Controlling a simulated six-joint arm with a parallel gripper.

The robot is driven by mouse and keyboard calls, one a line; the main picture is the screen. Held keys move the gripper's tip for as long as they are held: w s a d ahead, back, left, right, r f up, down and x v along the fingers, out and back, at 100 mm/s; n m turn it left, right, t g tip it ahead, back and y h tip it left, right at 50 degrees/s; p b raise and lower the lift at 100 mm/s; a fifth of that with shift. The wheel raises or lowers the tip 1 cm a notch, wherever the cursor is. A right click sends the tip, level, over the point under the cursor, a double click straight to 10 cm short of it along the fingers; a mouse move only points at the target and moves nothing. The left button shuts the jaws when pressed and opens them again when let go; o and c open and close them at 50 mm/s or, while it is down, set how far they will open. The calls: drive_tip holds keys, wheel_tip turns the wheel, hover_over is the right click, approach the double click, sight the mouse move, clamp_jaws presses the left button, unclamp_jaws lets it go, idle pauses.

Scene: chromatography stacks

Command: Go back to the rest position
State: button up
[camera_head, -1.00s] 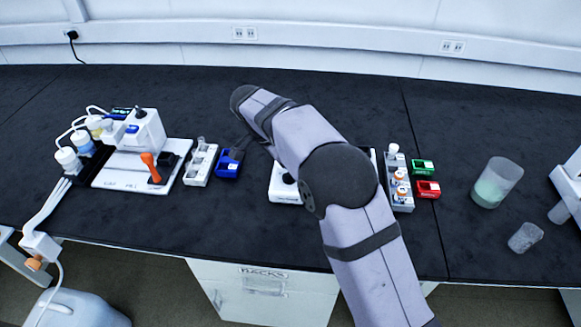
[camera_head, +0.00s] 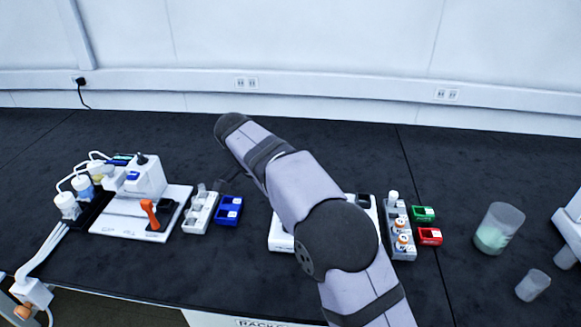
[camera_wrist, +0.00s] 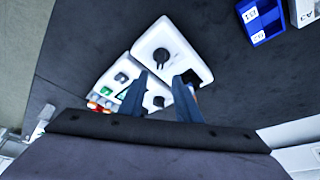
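My gripper (camera_wrist: 164,82) shows in the wrist view with its two dark fingers apart and nothing seen between them. The fingers point toward a white device with a black knob (camera_wrist: 180,45) on the dark bench; I cannot tell the height above it. In the head view my arm crosses the middle of the bench. It hides most of the white device (camera_head: 279,240), and the gripper's fingers cannot be made out there.
Left on the bench (camera_head: 330,150) stand a white apparatus with an orange lever (camera_head: 150,213), a white rack (camera_head: 199,214) and a blue tray (camera_head: 229,210). Right are a grey vial rack (camera_head: 401,240), green (camera_head: 423,214) and red (camera_head: 430,237) trays and a beaker (camera_head: 498,228).

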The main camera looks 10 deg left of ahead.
drive_tip(key=shift+d, duration=0.15)
